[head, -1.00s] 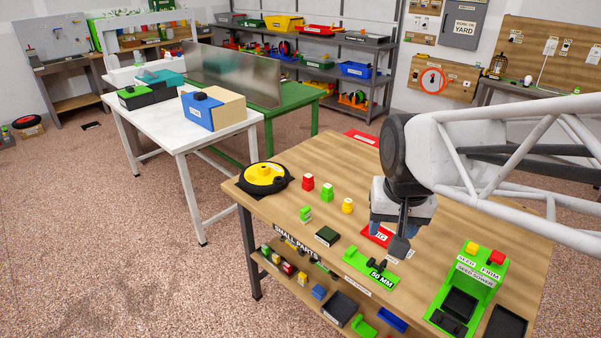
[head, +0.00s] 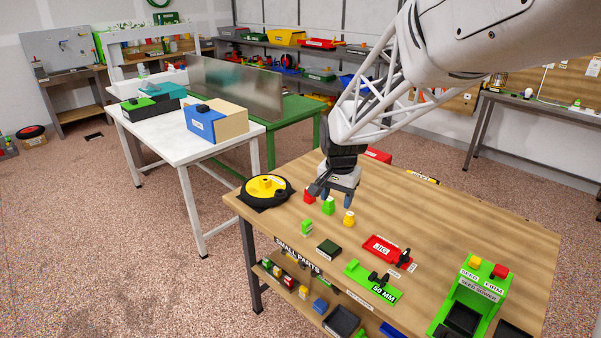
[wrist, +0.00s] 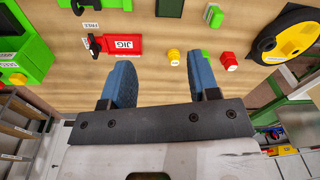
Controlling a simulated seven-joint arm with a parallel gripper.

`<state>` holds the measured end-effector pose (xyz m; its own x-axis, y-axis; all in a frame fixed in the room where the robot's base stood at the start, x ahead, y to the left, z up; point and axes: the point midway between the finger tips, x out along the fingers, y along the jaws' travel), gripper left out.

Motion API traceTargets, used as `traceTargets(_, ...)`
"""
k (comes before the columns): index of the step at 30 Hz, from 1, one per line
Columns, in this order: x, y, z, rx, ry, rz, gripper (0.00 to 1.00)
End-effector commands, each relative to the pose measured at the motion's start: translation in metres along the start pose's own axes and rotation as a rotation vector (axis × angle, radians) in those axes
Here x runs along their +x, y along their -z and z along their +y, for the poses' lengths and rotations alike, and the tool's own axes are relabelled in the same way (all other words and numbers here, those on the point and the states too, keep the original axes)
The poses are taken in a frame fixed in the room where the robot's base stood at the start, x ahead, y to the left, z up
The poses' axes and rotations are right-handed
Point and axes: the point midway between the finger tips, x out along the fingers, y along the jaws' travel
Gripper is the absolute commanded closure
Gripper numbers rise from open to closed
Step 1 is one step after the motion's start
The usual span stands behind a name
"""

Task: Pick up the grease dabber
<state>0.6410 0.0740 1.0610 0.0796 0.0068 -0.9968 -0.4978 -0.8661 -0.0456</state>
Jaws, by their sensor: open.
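Several small stepped pieces stand in a row on the wooden bench: a red one (head: 309,196), a green one (head: 328,208) and a yellow one (head: 349,218). I cannot read any label that tells which is the grease dabber. My gripper (head: 338,198) is open and empty, above and behind this row. In the wrist view, my gripper (wrist: 162,72) has its two blue fingers wide apart. The yellow piece (wrist: 173,57) shows between the fingers and the red piece (wrist: 229,62) to the right of the right finger. The green piece is partly hidden by that finger.
A black and yellow round fixture (head: 265,188) is at the bench's left corner. A small green block (head: 307,226), a red JIG tray (head: 390,249), a green 50 MM fixture (head: 371,280) and a green box (head: 474,295) line the front. The back right of the bench is mostly clear.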

Motion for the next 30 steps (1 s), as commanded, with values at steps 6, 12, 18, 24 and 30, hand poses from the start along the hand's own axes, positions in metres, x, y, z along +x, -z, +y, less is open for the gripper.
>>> traceTargets(6, 0.045, 0.029, -0.040, 0.078, -0.016, -0.023, 0.45)
traceTargets(12, 0.089, 0.051, -0.075, 0.153, -0.032, -0.040, 0.45)
traceTargets(18, 0.130, 0.067, -0.104, 0.219, -0.045, -0.052, 0.45)
traceTargets(24, 0.153, 0.074, -0.119, 0.255, -0.052, -0.058, 0.45)
traceTargets(30, 0.158, 0.075, -0.121, 0.264, -0.054, -0.059, 0.45)
